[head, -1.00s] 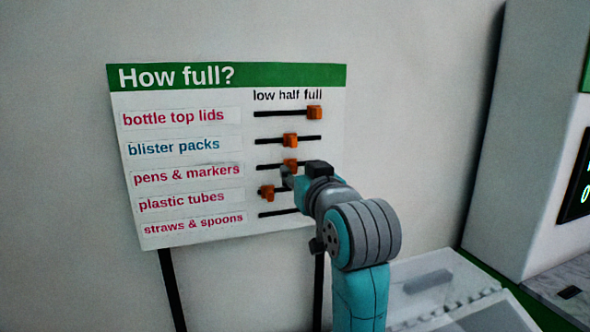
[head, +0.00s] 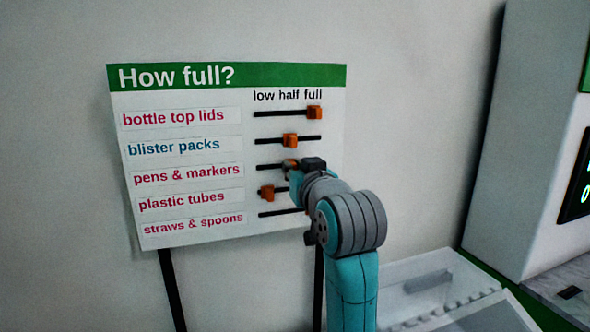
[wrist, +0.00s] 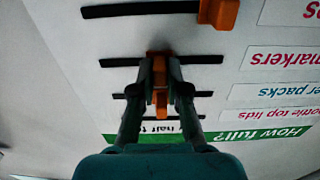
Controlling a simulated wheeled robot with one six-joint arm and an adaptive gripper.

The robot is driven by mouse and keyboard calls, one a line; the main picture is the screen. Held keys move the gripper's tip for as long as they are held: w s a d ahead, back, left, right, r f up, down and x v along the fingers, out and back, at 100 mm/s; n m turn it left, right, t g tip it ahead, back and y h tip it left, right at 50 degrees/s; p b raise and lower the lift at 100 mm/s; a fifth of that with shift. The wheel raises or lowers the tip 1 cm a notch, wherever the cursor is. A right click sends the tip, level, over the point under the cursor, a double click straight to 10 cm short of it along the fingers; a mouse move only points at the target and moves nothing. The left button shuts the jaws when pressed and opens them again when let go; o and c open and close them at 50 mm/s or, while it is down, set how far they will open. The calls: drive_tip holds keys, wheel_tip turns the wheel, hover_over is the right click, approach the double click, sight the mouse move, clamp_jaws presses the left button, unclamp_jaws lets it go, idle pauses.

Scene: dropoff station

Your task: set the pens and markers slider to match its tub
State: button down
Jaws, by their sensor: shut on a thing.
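The "How full?" board (head: 190,240) has a pens & markers row (head: 186,175) with a dark slot and an orange slider knob (head: 290,162) near the half mark. In the wrist view, which is upside down, this knob (wrist: 158,54) sits about midway along its slot. My gripper (head: 294,172) is at this knob in the head view. In the wrist view my gripper (wrist: 159,68) has its fingers on either side of the knob, shut on it. The fingers partly hide the knob and the arm hides the slot's right end in the head view. No tub contents are readable.
The bottle top lids knob (head: 314,112) is at full, the blister packs knob (head: 290,140) at half, and the plastic tubes knob (head: 266,193) at low. The straws & spoons knob is mostly hidden by my arm. A pale clear-sided container (head: 430,285) stands lower right.

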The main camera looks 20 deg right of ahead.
drive_tip(key=shift+a, duration=2.65)
drive_tip(key=c, duration=1.2)
unclamp_jaws()
drive_tip(key=shift+a, duration=0.2)
drive_tip(key=shift+o, duration=0.2)
drive_tip(key=shift+d, duration=0.1)
approach(264, 166)
drive_tip(key=s, duration=0.5)
drive_tip(key=shift+s, duration=0.35)
drive_tip(key=shift+f, duration=0.1)
